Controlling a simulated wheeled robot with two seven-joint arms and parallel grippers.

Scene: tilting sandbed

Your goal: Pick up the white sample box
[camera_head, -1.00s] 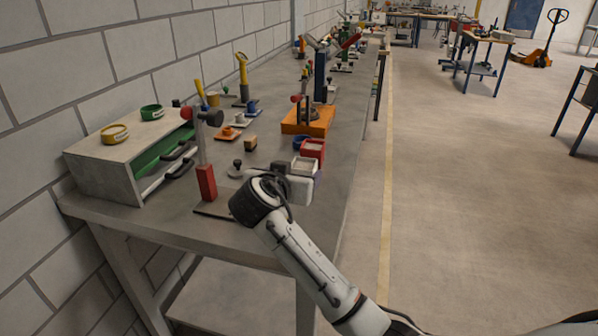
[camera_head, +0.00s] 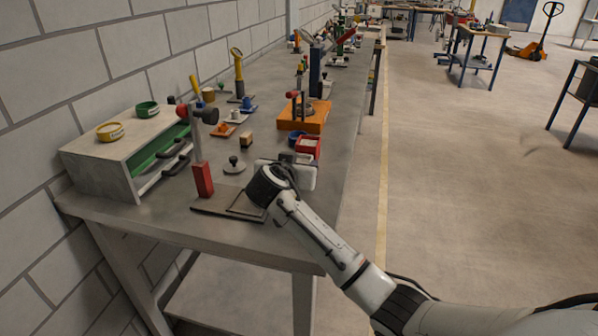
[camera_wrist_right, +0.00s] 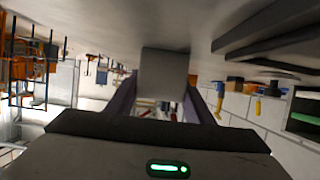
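In the right wrist view a pale grey-white box (camera_wrist_right: 165,75), which I take to be the white sample box, sits between the two fingers of my right gripper (camera_wrist_right: 163,98). The fingers stand along both its sides with little or no visible gap; I cannot tell whether they press on it. In the head view my right gripper (camera_head: 290,173) is over the near right part of the bench, just in front of a red box (camera_head: 308,146). It hides the white sample box there. My left gripper is not in view.
The bench (camera_head: 165,222) holds a grey drawer cabinet (camera_head: 97,170) at left, a red post (camera_head: 203,180), a dark-knobbed disc (camera_head: 234,165), a wooden block (camera_head: 246,139) and an orange stand (camera_head: 304,121). A dark frame (camera_head: 243,205) lies near the front. Open floor lies right.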

